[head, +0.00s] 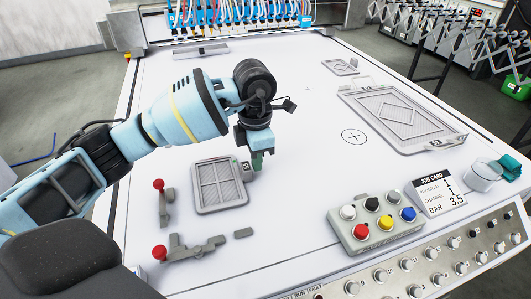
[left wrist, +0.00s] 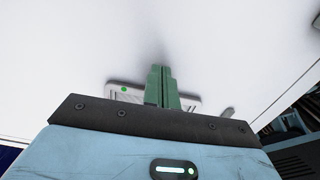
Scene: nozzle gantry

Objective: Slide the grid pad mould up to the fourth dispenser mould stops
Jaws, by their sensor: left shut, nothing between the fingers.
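The grid pad mould (head: 219,185), a grey tray with a four-part ribbed face, lies flat on the white table left of centre. My left gripper (head: 256,163) is shut and empty, pointing down at the mould's upper right edge. I cannot tell whether its fingers touch the mould. In the left wrist view, the green fingers (left wrist: 160,72) are closed together in front of a pale plate with a green dot (left wrist: 123,90), partly hidden by them. The dispensers (head: 235,14) stand in a blue row at the far edge. Which stops belong to the fourth one is unclear.
Red-knobbed clamps (head: 165,201) (head: 192,248) stand left of and below the mould, with a small grey block (head: 243,233) nearby. The table's far middle is mostly clear.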

